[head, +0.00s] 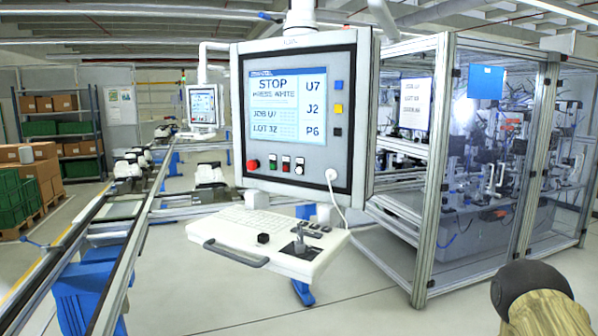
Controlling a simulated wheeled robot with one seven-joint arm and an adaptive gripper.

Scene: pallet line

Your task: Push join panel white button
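The join panel (300,112) is a grey box with a black front, hanging from above in the middle of the head view. Its screen (287,102) reads "STOP", with "PRESS WHITE" below, then job and lot lines. A small white round button (298,170) sits at the right end of the lower control row. Left of it are a red mushroom button (252,164), a green control (273,160) and a dark control with red. Blue (339,85), yellow (338,109) and black (338,132) squares line the right side. Nothing covers the white button. My gripper is not in view.
A keyboard shelf (215,234) with a handle and small joystick juts out below the panel. A white cable hangs at its right. A glazed machine cage (425,200) stands right, a conveyor (128,230) left. A dark rounded, brown-patterned part intrudes lower right. Front floor is clear.

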